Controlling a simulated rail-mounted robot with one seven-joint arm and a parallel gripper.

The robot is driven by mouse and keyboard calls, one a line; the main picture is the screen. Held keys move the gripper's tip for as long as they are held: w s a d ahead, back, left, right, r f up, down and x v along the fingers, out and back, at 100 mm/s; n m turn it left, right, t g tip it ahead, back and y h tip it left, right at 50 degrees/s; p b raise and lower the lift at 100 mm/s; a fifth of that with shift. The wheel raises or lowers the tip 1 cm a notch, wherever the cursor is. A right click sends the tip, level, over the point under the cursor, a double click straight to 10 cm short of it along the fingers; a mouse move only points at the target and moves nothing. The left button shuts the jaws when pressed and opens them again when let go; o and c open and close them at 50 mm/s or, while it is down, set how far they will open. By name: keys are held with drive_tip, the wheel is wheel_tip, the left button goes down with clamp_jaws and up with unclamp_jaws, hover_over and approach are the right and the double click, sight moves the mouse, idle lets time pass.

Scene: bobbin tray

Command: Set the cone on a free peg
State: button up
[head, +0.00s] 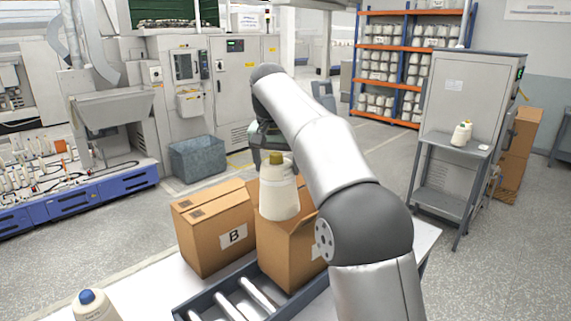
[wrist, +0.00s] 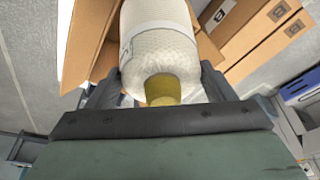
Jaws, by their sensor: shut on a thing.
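A white cone (head: 279,197) with a yellow tip is held by my gripper above an open cardboard box, clear of the tray. In the wrist view the same cone (wrist: 160,45) lies between the two fingers of my gripper (wrist: 168,82), which is shut on it. Another white cone (head: 95,311) with a blue tip stands at the lower left.
A yellow-tipped cone (head: 461,134) stands on a grey cart (head: 440,142) at the right. Bare tabletop lies left of the tray.

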drive_tip(key=s+a+b, duration=0.1)
drive_tip(key=s+a, duration=0.5)
drive_tip(key=a, duration=0.1)
drive_tip(key=shift+s+b, duration=0.15)
drive_tip(key=shift+b, duration=0.2)
